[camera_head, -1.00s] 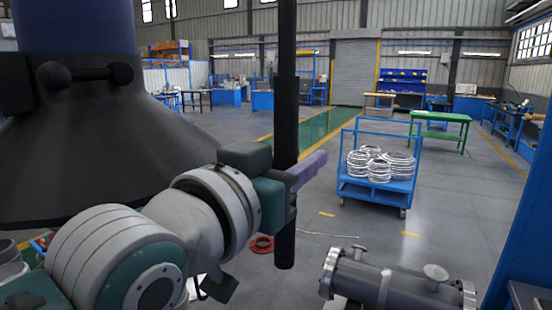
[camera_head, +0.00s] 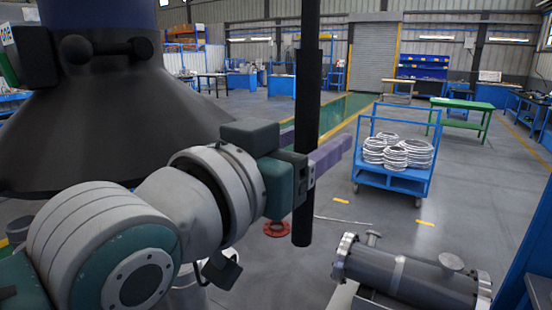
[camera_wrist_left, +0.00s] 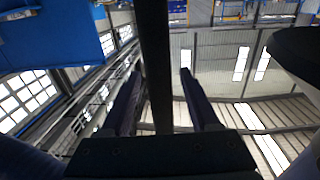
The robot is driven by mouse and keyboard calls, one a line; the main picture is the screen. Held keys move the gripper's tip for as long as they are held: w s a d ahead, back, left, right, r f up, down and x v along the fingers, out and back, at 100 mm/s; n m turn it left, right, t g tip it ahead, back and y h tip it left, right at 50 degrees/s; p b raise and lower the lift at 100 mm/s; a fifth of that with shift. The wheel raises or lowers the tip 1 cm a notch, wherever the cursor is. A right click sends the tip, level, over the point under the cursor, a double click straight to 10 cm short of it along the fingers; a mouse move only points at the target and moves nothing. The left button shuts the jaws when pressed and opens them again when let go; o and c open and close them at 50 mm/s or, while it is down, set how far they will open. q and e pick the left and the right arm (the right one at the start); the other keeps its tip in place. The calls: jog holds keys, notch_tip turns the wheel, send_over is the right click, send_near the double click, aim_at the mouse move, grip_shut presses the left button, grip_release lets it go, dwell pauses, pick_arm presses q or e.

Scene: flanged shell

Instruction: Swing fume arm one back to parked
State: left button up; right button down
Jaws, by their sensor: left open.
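The fume hood (camera_head: 105,125) is a wide dark cone under a blue duct at the upper left, with a black knobbed handle bar (camera_head: 108,50). A sign at the left edge partly reads "one" (camera_head: 7,35). A black vertical pole (camera_head: 308,80) hangs from above, its lower end free above the floor; its top is out of frame. My left gripper (camera_head: 325,146) is at the pole, purple fingers on either side of it. In the left wrist view, the pole (camera_wrist_left: 154,40) passes between the open fingers (camera_wrist_left: 160,78); contact cannot be told. My right gripper is out of view.
A blue cart (camera_head: 395,178) with several metal rings stands right of the pole. A grey flanged shell (camera_head: 410,278) lies at the lower right. A red flange ring (camera_head: 277,229) is on the floor behind the pole. Open floor lies between pole and cart.

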pick_arm(q)
jog(key=shift+b+v, duration=1.3)
jog(key=shift+v, duration=2.7)
